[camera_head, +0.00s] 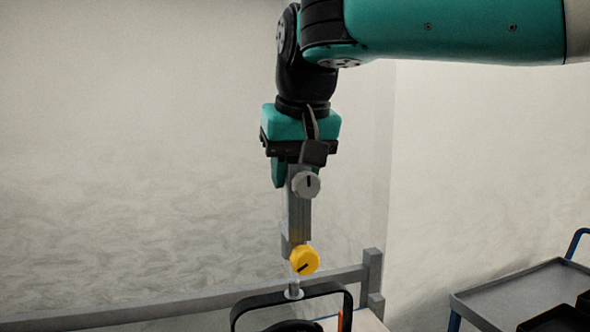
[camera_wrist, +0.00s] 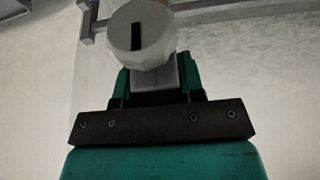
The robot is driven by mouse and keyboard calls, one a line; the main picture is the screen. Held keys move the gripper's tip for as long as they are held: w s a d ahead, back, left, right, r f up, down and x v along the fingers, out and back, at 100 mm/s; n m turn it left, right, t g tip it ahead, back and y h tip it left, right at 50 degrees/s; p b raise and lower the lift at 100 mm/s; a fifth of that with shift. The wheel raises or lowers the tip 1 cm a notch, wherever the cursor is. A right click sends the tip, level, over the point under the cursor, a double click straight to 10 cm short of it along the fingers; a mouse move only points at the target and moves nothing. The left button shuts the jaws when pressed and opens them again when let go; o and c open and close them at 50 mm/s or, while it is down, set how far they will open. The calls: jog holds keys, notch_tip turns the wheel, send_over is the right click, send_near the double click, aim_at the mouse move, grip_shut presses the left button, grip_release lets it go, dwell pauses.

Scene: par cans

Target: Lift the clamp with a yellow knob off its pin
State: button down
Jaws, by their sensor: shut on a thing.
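My gripper (camera_head: 292,172), teal and black, points down and is shut on the grey clamp (camera_head: 298,215). The clamp hangs upright below the fingers. It has a grey knob (camera_head: 306,184) near its top and a yellow knob (camera_head: 304,260) near its bottom. Below it is a light metal pin (camera_head: 294,290) above a black yoke. I cannot tell whether the clamp's lower end is clear of the pin.
A black yoke (camera_head: 292,291) stands under the clamp. A grey rail (camera_head: 180,306) with an end post (camera_head: 373,270) runs behind it. A grey cart (camera_head: 515,293) with a blue handle stands at the lower right. The space left of the gripper looks clear.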

jog(key=shift+f+b, duration=0.8)
jog(key=shift+f, duration=0.25)
